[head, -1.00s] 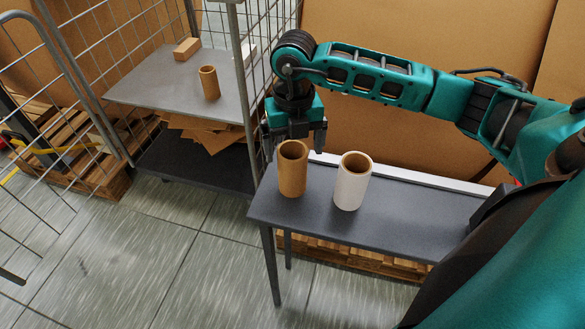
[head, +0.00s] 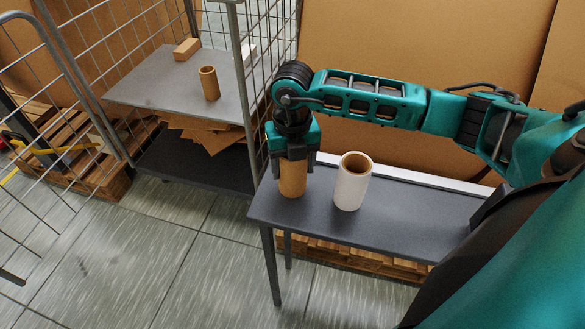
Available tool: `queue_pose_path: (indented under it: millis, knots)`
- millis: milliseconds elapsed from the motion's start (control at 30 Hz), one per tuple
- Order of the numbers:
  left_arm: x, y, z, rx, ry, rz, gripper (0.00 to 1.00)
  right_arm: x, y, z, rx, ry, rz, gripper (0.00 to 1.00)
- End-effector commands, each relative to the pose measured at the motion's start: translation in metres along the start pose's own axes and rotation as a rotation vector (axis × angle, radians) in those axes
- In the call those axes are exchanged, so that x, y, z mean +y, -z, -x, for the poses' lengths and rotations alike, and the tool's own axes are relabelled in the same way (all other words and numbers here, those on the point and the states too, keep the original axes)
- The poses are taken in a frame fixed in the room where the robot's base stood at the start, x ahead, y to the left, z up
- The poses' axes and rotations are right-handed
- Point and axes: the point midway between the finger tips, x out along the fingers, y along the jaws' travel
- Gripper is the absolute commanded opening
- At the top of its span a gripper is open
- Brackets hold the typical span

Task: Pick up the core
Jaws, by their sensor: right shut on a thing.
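A brown cardboard core (head: 292,180) stands upright at the left end of the grey table (head: 410,215). My right gripper (head: 292,166) is above it, pointing down, with its fingers on either side of the core's upper part, shut on it. The gripper hides the core's top rim. A white core with a brown inside (head: 351,184) stands upright just to the right, apart from the gripper. A smaller brown core (head: 209,83) stands on the shelf of the wire cage trolley. My left gripper does not show.
The wire cage trolley (head: 272,60) stands close to the table's left end. Its grey shelf (head: 150,85) also bears a small tan block (head: 186,49). Large brown cardboard (head: 400,40) stands behind the table. The table's right part is clear.

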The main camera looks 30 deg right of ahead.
Motion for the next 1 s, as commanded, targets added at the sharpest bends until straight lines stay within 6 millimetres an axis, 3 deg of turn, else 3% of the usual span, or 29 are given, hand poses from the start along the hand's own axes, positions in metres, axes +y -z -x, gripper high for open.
queue_pose_path:
  millis: [200, 633, 767, 1000]
  knots:
    - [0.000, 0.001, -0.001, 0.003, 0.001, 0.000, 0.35, 0.000, 0.000, 0.000, 0.000, 0.000, 0.000, 0.35]
    - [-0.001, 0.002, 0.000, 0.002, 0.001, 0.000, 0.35, 0.000, -0.001, 0.012, -0.001, -0.002, 0.000, 0.35]
    - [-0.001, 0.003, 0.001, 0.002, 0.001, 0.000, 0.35, 0.000, -0.001, 0.031, -0.004, -0.002, 0.001, 0.35]
    - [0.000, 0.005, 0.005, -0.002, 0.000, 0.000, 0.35, 0.001, -0.002, 0.096, -0.008, -0.003, 0.002, 0.35]
